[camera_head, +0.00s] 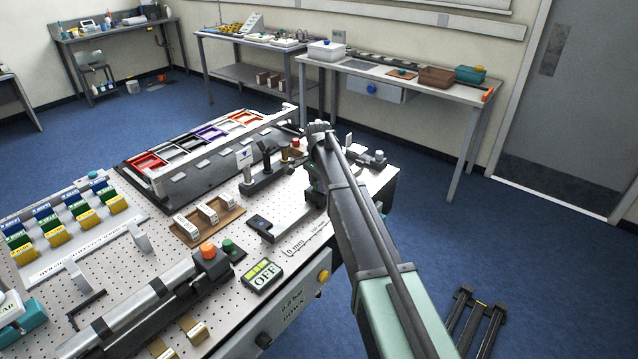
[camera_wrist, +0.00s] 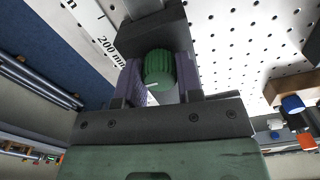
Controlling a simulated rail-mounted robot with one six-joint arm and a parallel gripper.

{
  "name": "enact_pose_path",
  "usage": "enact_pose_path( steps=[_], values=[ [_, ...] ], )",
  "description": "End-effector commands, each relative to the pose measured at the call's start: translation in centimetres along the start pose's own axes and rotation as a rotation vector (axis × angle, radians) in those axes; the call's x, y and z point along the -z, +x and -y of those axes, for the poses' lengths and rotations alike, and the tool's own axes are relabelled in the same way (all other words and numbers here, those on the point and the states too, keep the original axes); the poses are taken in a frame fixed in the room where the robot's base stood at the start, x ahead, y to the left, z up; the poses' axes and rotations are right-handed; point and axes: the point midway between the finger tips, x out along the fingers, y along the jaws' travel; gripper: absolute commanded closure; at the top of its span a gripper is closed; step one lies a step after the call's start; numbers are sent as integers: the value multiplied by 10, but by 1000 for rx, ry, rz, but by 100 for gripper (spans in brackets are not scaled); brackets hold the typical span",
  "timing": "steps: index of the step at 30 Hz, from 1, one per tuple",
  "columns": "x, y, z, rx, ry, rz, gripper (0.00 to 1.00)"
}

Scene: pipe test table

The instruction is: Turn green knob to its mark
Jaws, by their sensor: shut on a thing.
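The ribbed green knob (camera_wrist: 158,70) sits between the two fingers of my gripper (camera_wrist: 160,78) in the wrist view, and the gripper is shut on it. A short white line shows on the knob's lower edge. Its mark cannot be made out. The knob stands by a dark block (camera_wrist: 155,28) over the perforated table. In the head view my arm comes in from the lower right and hides most of the knob and fingers at the table's right part.
The perforated table (camera_head: 290,215) is crowded. A row of posts with coloured tops stands left of my arm. A ruler scale (camera_wrist: 105,40) lies beside the knob.

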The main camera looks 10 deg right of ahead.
Motion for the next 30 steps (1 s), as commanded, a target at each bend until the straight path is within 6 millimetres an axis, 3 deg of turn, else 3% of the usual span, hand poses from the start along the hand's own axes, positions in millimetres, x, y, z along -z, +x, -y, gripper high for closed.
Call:
enact_pose_path(
  steps=[11,30],
  values=[
    [0,0,0,0,-161,0,90],
    [0,0,0,0,-750,0,90]
  ],
)
